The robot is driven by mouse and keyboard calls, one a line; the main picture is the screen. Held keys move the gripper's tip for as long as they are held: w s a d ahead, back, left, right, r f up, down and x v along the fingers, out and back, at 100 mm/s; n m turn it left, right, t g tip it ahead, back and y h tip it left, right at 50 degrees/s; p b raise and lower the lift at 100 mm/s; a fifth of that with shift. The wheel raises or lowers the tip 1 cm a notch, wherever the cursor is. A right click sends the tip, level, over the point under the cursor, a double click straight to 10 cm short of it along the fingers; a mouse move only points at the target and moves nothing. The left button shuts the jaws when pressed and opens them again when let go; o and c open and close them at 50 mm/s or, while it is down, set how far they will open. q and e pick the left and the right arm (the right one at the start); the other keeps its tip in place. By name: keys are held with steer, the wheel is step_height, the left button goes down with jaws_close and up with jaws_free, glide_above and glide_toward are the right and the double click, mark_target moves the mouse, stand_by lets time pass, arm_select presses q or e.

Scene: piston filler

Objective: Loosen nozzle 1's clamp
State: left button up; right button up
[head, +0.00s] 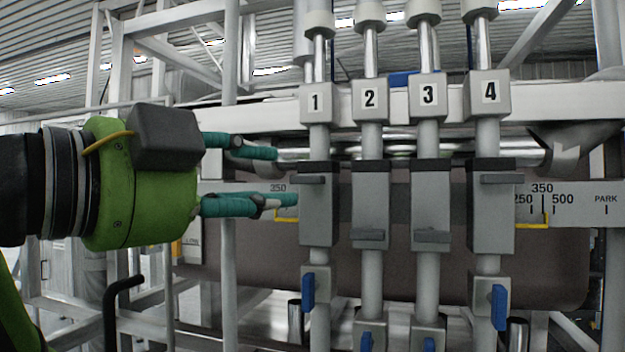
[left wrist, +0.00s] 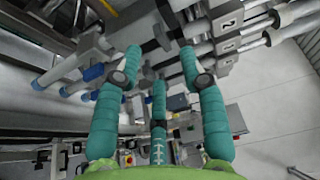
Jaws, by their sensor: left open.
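Nozzle 1's clamp (head: 318,218) is a grey block with a dark top on the leftmost upright tube, below the plate marked 1 (head: 315,103). Its short grey lever (head: 313,180) sits near the top of the block and lies level. My left gripper (head: 284,176), green with teal fingers, comes in from the left. Its fingers are spread open and empty, with their tips just left of the clamp and roughly at lever height. In the left wrist view, the open fingers (left wrist: 160,58) point toward the tubes; I cannot tell which part there is the lever. My right gripper is not seen.
Clamps 2 (head: 370,205) and 3 (head: 431,200) have their levers low; clamp 4 (head: 493,215) has its lever high. Blue handles (head: 308,290) hang below. A horizontal metal bar (head: 400,150) runs behind the tubes. A scale plate (head: 565,200) is at the right.

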mark_target(301, 183)
arm_select(q)
steer(key=p+x, duration=0.1)
steer(key=x, duration=0.3)
steer(key=shift+w+d+r+p, duration=0.1)
steer(key=shift+w+d+p, duration=0.05)
steer(key=shift+p, duration=0.25)
steer(key=shift+w+d, duration=0.25)
steer(key=shift+w, duration=0.05)
steer(key=shift+w+d, duration=0.1)
steer(key=shift+w, duration=0.05)
jaws_close()
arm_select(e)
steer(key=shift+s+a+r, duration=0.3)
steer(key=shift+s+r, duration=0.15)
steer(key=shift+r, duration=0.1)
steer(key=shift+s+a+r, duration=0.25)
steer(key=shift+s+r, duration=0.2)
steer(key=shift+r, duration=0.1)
